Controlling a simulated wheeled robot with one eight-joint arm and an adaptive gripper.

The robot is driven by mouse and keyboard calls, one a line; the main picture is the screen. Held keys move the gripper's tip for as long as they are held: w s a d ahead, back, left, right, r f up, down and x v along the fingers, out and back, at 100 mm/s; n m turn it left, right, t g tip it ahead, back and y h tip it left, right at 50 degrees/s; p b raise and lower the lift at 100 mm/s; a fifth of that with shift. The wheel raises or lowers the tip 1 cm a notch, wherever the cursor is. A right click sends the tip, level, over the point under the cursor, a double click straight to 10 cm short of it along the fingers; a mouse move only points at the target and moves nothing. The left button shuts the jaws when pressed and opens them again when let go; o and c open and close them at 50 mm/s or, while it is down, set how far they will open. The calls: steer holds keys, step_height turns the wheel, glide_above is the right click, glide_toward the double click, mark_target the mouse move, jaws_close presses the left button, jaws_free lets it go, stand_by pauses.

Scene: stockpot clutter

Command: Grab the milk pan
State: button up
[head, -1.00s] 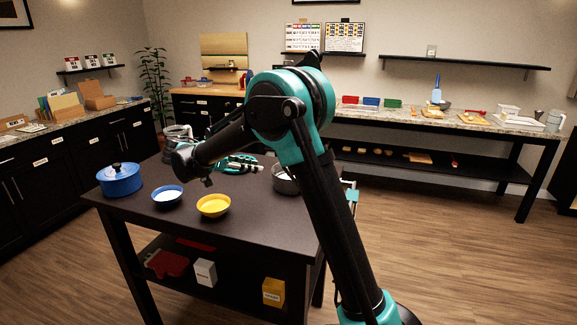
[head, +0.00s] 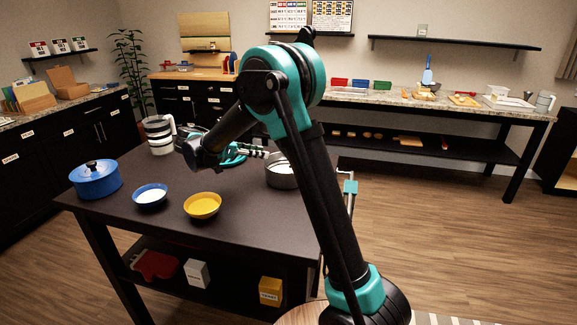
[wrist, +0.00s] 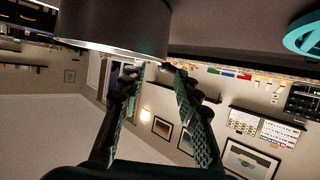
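A grey metal pan (head: 281,176), likely the milk pan, stands on the dark table, partly hidden behind my arm. In the wrist view the pan's curved grey side (wrist: 112,32) fills the upper left. My gripper (head: 265,154) is just left of the pan in the head view. In the wrist view my gripper (wrist: 152,70) has its two fingers apart, with nothing seen between them. The fingertips are close to the pan's lower edge in that picture; I cannot tell if they touch. Any handle is not clearly visible.
On the table are a blue lidded pot (head: 96,181), a blue bowl (head: 150,196), a yellow bowl (head: 202,206) and a striped jug (head: 159,136). A teal round thing (head: 233,160) lies behind my gripper. The table's front right is clear.

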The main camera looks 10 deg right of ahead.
steer(key=x, duration=0.8)
steer(key=shift+w+r, duration=0.15)
steer(key=shift+w, duration=0.15)
steer(key=shift+c, duration=0.2)
jaws_close()
